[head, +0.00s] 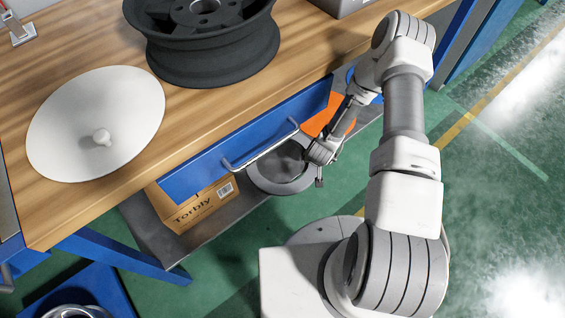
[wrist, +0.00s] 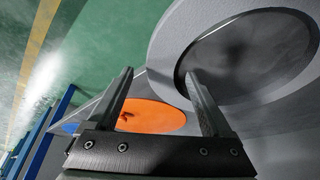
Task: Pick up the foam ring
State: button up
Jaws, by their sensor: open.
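The foam ring (head: 282,188) is a grey round ring on the grey lower shelf under the workbench, partly hidden by my gripper and the drawer handle in the head view. In the wrist view the ring (wrist: 168,45) fills the upper right, with a dark round middle. My gripper (wrist: 158,73) is open and empty. Its right fingertip overlaps the ring's inner edge in the picture, and its left fingertip is outside the ring. In the head view my gripper (head: 320,165) is at the ring's right side. I cannot tell whether it touches.
A blue drawer front (head: 215,160) with a metal handle (head: 262,148) is above the shelf. An orange disc (wrist: 150,118) lies beside the ring. A cardboard box (head: 195,210) is left. The benchtop holds a white disc (head: 70,115) and dark wheel (head: 212,60).

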jog(key=shift+b+x, duration=0.3)
jog(key=shift+x, duration=0.95)
grip_shut()
